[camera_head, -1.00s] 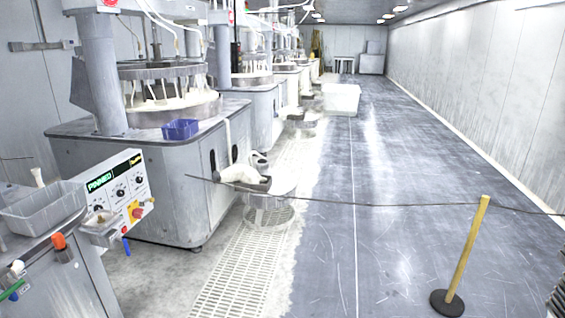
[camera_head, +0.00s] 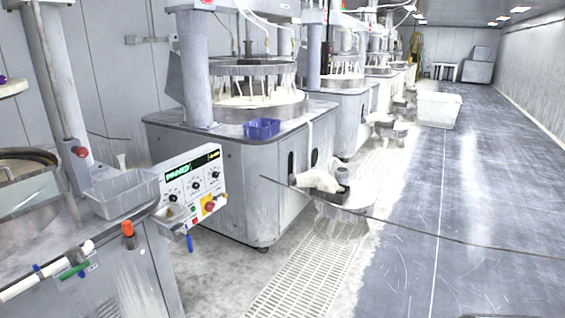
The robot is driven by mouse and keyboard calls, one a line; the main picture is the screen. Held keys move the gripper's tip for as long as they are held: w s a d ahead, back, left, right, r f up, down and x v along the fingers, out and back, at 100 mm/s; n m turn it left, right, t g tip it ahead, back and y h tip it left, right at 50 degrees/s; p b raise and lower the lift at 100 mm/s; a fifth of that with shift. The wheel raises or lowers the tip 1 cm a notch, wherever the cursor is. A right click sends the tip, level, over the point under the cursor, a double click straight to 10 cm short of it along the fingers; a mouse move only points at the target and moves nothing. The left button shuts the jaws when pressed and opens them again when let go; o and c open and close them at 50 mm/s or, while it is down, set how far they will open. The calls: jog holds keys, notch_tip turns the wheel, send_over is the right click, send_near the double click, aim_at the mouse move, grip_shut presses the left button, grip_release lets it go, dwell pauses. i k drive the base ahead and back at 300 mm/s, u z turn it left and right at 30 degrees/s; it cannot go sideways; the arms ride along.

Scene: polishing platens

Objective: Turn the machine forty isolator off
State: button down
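A white control panel (camera_head: 192,186) stands at the left, on the near machine's corner. It has a green lit display, several black knobs and a red rotary switch on a yellow plate (camera_head: 209,205), which looks like an isolator. The switch's handle position is too small to tell, and no machine number is readable. A blue-handled item (camera_head: 189,243) hangs below the panel. My gripper is not in view.
A grey tray (camera_head: 122,196) sits on the near machine beside the panel. A second machine (camera_head: 225,170) with a blue bin (camera_head: 262,129) stands behind. A thin cord (camera_head: 420,230) crosses the aisle. A floor grating (camera_head: 310,280) lies right of the panel; the aisle floor beyond is largely clear.

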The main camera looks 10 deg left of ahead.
aim_at(210, 207)
jog(key=u, duration=0.4)
jog(key=i, duration=0.55)
jog(key=u, duration=0.65)
jog(key=i, duration=0.55)
jog(key=u, duration=0.25)
